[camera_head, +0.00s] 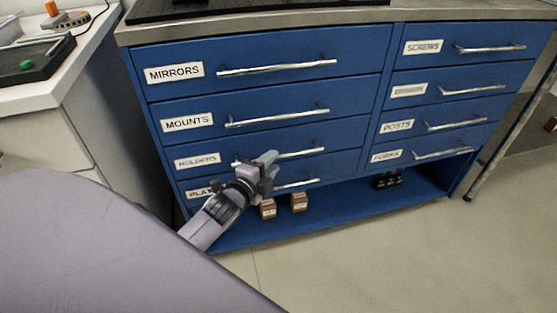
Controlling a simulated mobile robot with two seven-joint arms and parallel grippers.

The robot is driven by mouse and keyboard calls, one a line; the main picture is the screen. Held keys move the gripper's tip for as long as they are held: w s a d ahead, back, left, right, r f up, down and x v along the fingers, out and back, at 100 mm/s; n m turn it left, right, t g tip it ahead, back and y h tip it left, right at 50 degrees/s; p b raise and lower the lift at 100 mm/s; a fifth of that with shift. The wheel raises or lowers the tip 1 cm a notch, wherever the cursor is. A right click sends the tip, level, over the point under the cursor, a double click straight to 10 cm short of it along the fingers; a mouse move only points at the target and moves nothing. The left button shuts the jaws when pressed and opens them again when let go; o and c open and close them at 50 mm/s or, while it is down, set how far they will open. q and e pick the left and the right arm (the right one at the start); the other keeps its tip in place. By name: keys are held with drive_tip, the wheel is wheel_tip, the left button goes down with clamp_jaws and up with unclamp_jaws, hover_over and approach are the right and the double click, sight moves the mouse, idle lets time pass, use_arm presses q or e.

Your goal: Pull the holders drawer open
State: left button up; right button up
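The holders drawer (217,170) is the third one down in the left column of a blue cabinet. It has a white "HOLDERS" label (197,160) and a silver bar handle (305,153). Its front looks level with the drawers around it. My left gripper (268,164) is in front of this handle and hides its middle part. Its fingers point up and to the right. I cannot tell whether they touch the bar or how far apart they are. My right gripper is not in view.
The mirrors drawer (210,72) and mounts drawer (214,115) are above. A partly hidden drawer labelled "PLA..." (200,194) is below. Small brown boxes (299,202) stand on the open bottom shelf. A white counter (60,70) stands at left; the floor (420,240) in front is clear.

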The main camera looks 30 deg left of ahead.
use_arm(q)
drive_tip(key=shift+w+a+f+b, duration=0.1)
drive_tip(key=shift+w+f+b, duration=0.15)
drive_tip(key=shift+w, duration=0.85)
drive_tip(key=shift+w+a+f+b, duration=0.1)
drive_tip(key=shift+w+b, duration=0.2)
drive_tip(key=shift+w, duration=0.8)
clamp_jaws()
